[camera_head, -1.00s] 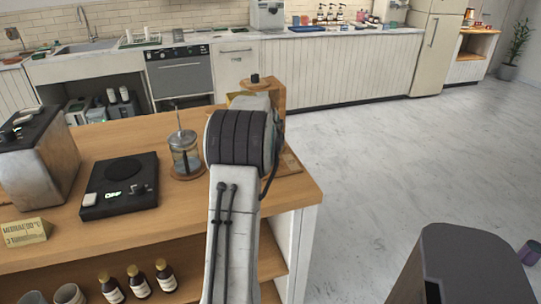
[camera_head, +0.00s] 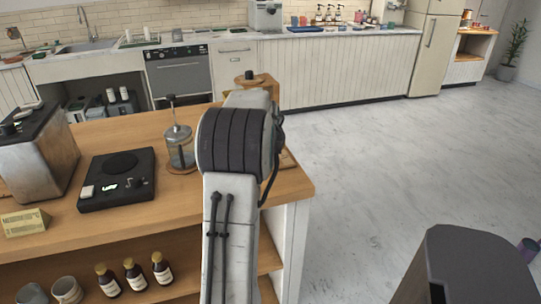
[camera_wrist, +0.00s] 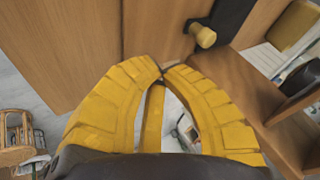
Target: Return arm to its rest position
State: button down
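My gripper (camera_wrist: 163,69) shows in the wrist view as two curved yellow fingers. Their tips meet or nearly meet, and nothing is seen held between them. Wood panels and a dark piece with a round yellowish knob (camera_wrist: 203,36) lie beyond the tips. In the head view my arm rises in front of the wooden coffee cart (camera_head: 285,192), with its dark-banded joint overlapping the cart's right part. The gripper is hidden there behind the arm.
On the cart stand a French press (camera_head: 180,148), a black scale (camera_head: 118,194) and a metal machine (camera_head: 35,160). A wooden grinder-like thing (camera_head: 262,84) is partly hidden behind my arm. Several bottles (camera_head: 135,275) stand on the lower shelf.

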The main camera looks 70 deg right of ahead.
jog(key=v, duration=0.6)
jog(key=shift+s+a+r, duration=0.15)
jog(key=shift+a+r, duration=0.1)
jog(key=shift+r, duration=0.05)
jog(key=s+a+f+n+g+y, duration=0.1)
jog(key=a+f+n+y, duration=0.3)
jog(key=a, duration=0.3)
jog(key=s+a+f+n+y, duration=0.1)
jog(key=s+a+f+n, duration=0.1)
jog(key=a+f+n, duration=0.35)
jog(key=w+a+r+n+t+p, duration=0.1)
jog(key=w+a+r+n+p, duration=0.2)
jog(key=a, duration=1)
jog(key=w+a+r+n+t+y+p, duration=0.1)
jog(key=w+a+r+n+p, duration=0.2)
jog(key=a, duration=0.9)
jog(key=w+a+r+n+y+p, duration=0.1)
jog(key=w+a+r+n+p, duration=0.2)
jog(key=a+r+n, duration=0.4)
jog(key=a+n, duration=0.2)
jog(key=a, duration=0.4)
jog(key=shift+a+t, duration=0.35)
jog(key=shift+t, duration=0.05)
jog(key=shift+d, duration=0.1)
